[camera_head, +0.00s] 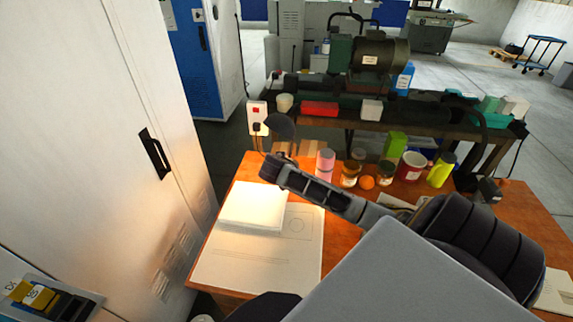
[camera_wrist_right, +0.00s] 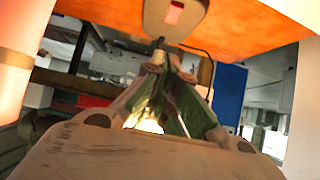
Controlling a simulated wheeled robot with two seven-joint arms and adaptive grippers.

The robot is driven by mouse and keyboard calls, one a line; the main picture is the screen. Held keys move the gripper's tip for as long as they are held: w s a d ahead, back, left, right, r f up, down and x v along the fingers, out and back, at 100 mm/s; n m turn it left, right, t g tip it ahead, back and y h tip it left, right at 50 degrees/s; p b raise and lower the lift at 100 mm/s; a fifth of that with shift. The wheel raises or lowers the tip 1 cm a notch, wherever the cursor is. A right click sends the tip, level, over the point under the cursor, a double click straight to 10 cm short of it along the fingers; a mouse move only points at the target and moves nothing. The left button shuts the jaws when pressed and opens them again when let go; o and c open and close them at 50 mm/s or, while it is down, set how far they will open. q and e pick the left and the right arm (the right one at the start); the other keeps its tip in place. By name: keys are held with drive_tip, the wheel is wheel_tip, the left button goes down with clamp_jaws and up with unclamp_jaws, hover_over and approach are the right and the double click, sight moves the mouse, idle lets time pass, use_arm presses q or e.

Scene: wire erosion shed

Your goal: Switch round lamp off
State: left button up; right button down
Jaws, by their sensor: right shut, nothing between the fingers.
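The round lamp (camera_head: 281,126) has a dark domed head and stands at the back left of the orange desk. It is lit: light falls on the white papers below it, and a bright glow shows behind my fingers in the right wrist view. That view, which is upside down, shows a beige rounded base (camera_wrist_right: 190,22) with a red switch (camera_wrist_right: 174,12) on the desk. My right gripper (camera_head: 266,168) is shut and empty, just in front of the lamp, hiding its lower part. In the right wrist view its fingertips (camera_wrist_right: 160,55) are close to the base; contact cannot be told.
A book (camera_head: 252,206) and sheets lie on the desk (camera_head: 222,256). A socket with a plug (camera_head: 257,117) is behind. A white cabinet (camera_head: 90,130) closes off the left.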

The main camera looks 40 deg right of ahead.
drive_tip(key=x, duration=0.6)
use_arm(q)
drive_tip(key=shift+w+d+r, duration=0.1)
drive_tip(key=shift+d, duration=0.05)
use_arm(e)
drive_tip(key=shift+w+d+f, duration=0.1)
drive_tip(key=shift+f, duration=0.9)
drive_tip(key=shift+w+d+f, duration=0.1)
drive_tip(key=shift+d+f, duration=0.05)
drive_tip(key=shift+f, duration=0.85)
use_arm(q)
drive_tip(key=shift+r, duration=0.15)
